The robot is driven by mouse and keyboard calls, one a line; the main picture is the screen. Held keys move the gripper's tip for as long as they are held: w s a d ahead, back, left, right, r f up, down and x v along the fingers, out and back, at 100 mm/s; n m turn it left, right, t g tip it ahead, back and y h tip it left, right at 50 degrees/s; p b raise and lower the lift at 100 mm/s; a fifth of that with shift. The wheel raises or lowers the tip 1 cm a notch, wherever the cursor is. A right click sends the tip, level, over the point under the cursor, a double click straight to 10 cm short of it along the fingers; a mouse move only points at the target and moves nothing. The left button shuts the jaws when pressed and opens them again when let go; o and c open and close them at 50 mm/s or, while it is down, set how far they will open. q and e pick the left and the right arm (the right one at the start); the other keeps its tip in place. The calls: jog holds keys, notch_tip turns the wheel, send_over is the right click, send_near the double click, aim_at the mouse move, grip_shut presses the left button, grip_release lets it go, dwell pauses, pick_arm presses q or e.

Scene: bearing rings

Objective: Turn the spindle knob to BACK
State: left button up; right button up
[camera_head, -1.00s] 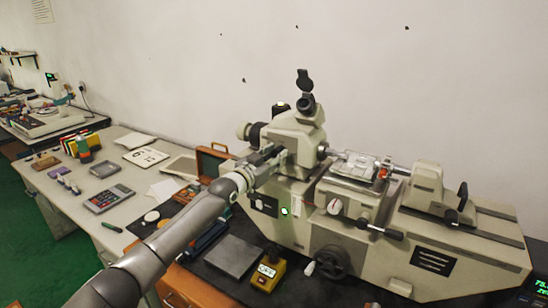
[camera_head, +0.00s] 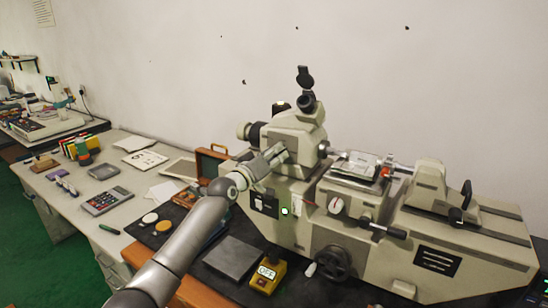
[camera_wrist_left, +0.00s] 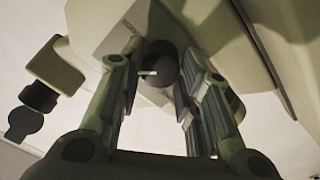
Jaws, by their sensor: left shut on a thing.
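The beige bearing machine (camera_head: 300,140) stands against the wall on the bench. My left gripper (camera_head: 277,155) reaches the left part of its head, below the eyepiece. In the left wrist view, the two fingers of the gripper (camera_wrist_left: 158,82) stand on either side of a dark round spindle knob (camera_wrist_left: 162,66) with a pale mark, and they are shut on it. The hand hides this knob in the head view, and I cannot read any position label. My right gripper is not in view.
A yellow box (camera_head: 267,276) with a display reading OFF stands in front of the machine beside a grey plate (camera_head: 231,257). A black handwheel (camera_head: 333,262) and levers stick out at the machine's front. A calculator (camera_head: 107,201) lies on the left bench.

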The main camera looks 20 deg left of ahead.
pick_arm(q)
jog(key=n+p, duration=0.1)
jog(key=n, duration=0.3)
jog(key=shift+n, duration=0.3)
jog(key=shift+f+n+y+p, duration=0.1)
jog(key=shift+n+y+p, duration=0.4)
jog(key=shift+n, duration=1.6)
jog(key=o, duration=1)
jog(key=shift+s, duration=0.1)
jog(key=v, duration=1.2)
jog(key=shift+a+f, duration=0.2)
jog(key=shift+f, duration=0.15)
